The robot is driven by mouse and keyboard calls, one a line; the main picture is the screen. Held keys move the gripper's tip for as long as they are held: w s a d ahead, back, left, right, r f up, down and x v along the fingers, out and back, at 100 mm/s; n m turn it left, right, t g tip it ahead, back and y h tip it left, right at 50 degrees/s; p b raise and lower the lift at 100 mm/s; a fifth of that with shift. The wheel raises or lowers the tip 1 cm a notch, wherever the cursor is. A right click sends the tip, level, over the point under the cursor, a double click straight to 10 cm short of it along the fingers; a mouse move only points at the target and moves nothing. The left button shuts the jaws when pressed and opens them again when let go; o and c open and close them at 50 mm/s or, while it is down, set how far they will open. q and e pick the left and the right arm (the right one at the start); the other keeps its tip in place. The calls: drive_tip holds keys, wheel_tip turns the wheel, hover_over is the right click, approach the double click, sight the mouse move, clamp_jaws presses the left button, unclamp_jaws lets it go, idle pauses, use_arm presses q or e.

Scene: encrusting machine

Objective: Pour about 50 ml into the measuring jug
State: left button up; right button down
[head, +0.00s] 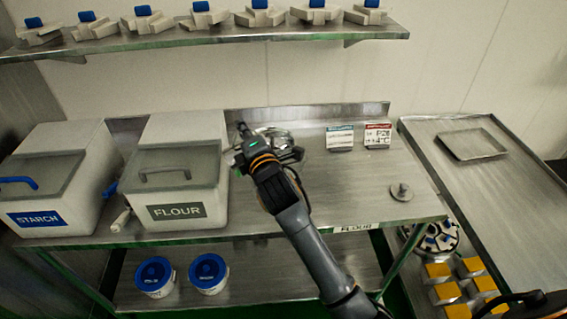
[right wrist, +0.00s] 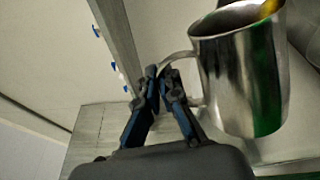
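A shiny metal jug (right wrist: 240,75) with a loop handle fills the right of the right wrist view. In the head view its metal rim (head: 275,132) shows behind my right gripper (head: 243,148), beside the flour bin. In the right wrist view the fingertips of my right gripper (right wrist: 162,80) are close together on the jug's handle. Something yellow shows at the jug's top edge; I cannot tell what it is. The jug's contents and any measuring marks cannot be seen. My left gripper is not in view.
The flour bin (head: 178,190) and starch bin (head: 60,195) stand left on the steel table. Two small signs (head: 358,137) stand at the back, and a small metal piece (head: 402,192) lies at right. A shelf (head: 215,40) hangs above. The table's middle right is clear.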

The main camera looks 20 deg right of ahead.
sight(232, 150)
drive_tip(key=shift+d+f+m+b, duration=0.2)
drive_tip(key=shift+m+b, duration=0.1)
drive_tip(key=shift+b, duration=0.15)
idle(0.9)
drive_tip(key=shift+d, duration=0.2)
idle(0.4)
drive_tip(key=shift+a, duration=0.1)
drive_tip(key=a+r+n+p, duration=0.1)
drive_tip(key=p, duration=0.1)
drive_tip(key=a+r+n+p, duration=0.1)
drive_tip(key=p, duration=0.1)
drive_tip(key=shift+a+r+n, duration=0.15)
drive_tip(key=shift+r+n, duration=0.1)
drive_tip(key=shift+n, duration=0.05)
drive_tip(key=shift+s+a+f+n, duration=0.1)
drive_tip(key=shift+a+n, duration=0.25)
drive_tip(key=shift+n, duration=0.15)
drive_tip(key=shift+f, duration=0.1)
drive_tip(key=shift+a+n+p, duration=0.45)
drive_tip(key=shift+n+p, duration=0.25)
drive_tip(key=shift+s+a+f+n, duration=0.15)
drive_tip(key=shift+a+n, duration=0.25)
drive_tip(key=shift+n, duration=0.2)
